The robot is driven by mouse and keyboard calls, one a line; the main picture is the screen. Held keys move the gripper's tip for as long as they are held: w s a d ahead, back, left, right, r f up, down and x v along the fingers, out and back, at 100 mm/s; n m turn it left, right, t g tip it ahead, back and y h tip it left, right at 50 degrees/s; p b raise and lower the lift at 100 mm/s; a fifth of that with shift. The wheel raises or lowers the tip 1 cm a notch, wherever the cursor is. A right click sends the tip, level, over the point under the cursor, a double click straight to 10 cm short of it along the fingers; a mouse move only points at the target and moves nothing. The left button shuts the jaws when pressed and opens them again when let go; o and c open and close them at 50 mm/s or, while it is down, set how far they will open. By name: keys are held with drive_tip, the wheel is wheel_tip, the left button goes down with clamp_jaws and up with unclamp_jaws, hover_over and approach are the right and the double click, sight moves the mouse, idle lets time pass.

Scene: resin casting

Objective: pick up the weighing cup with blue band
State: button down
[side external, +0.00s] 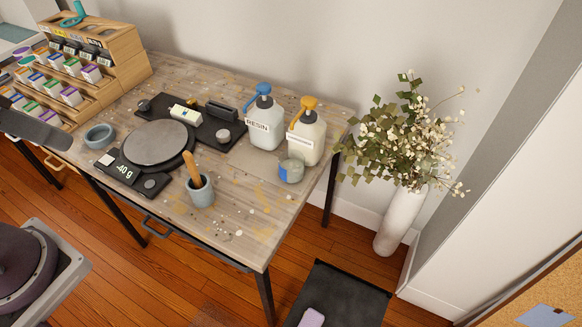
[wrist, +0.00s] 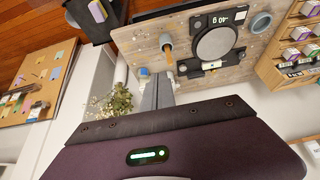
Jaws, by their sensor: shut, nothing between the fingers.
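The weighing cup with blue band (side external: 291,171) is a small pale grey cup with a blue patch on its side. It stands near the right end of the table, in front of the two pump bottles. It also shows small in the wrist view (wrist: 143,72), just beyond and left of my fingertips. My gripper (wrist: 158,80) is shut and empty, its two grey fingers side by side. It is apart from the cup. I cannot make out the fingers in the side view.
A resin bottle with blue pump (side external: 265,122) and one with orange pump (side external: 307,137) stand close behind the cup. A grey cup with a wooden stick (side external: 200,191), a scale (side external: 155,143) reading -40 g and a grey bowl (side external: 99,136) are further left. Front right tabletop is clear.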

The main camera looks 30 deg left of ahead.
drive_tip(key=c, duration=2.1)
unclamp_jaws()
drive_tip(key=o, duration=1.8)
